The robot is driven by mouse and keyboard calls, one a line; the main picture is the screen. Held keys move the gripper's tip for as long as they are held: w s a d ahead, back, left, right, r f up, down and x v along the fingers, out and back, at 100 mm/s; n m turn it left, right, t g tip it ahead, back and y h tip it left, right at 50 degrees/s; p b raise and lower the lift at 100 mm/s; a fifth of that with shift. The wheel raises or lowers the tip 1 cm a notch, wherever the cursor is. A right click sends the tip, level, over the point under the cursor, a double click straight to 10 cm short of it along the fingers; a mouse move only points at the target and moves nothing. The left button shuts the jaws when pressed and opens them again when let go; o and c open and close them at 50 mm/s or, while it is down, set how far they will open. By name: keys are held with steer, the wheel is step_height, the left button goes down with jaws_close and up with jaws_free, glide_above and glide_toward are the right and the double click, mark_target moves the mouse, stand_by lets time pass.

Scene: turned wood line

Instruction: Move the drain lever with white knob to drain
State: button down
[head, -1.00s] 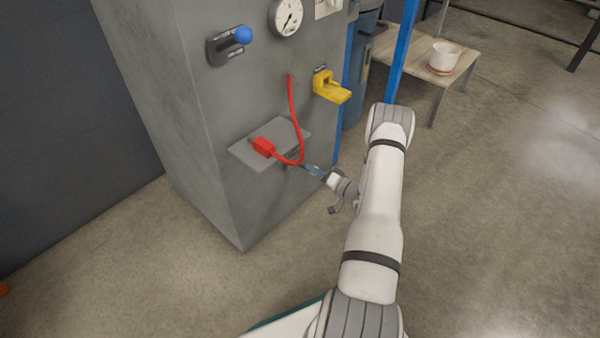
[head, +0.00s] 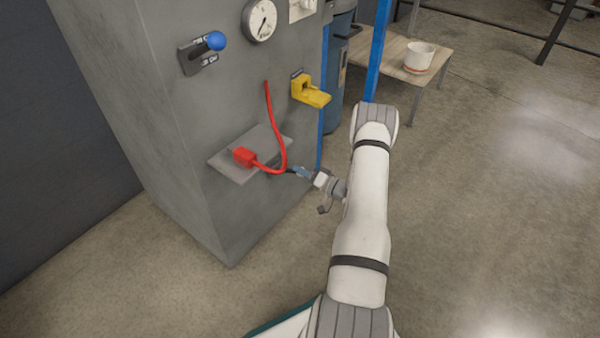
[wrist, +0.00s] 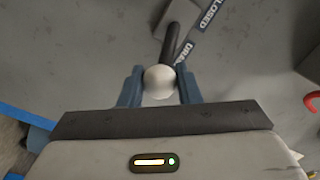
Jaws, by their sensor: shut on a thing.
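The drain lever's white knob (wrist: 159,82) sits between the two blue fingers of my gripper (wrist: 159,88) in the wrist view, and the gripper is shut on it. The dark lever shaft (wrist: 171,42) runs from the knob up to a grey mount (wrist: 183,15). A "DRAIN" label (wrist: 184,54) lies just right of the shaft near the knob, and a "CLOSED" label (wrist: 211,12) is farther up right. In the head view my gripper (head: 300,172) is at the cabinet front below the shelf; the knob is too small to make out there.
The grey cabinet (head: 160,130) carries a shelf (head: 228,167) with a red plug (head: 243,157) and a red hose (head: 283,140) hanging close above my gripper. A yellow bracket (head: 312,94) and a blue-knobbed lever (head: 215,41) are higher. Floor at right is clear.

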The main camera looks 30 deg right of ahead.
steer(key=shift+w, duration=0.15)
steer(key=c, duration=1.1)
jaws_free()
steer(key=p+v, duration=0.2)
steer(key=v, duration=0.5)
steer(key=shift+s+d, duration=0.15)
steer(key=shift+s, duration=0.25)
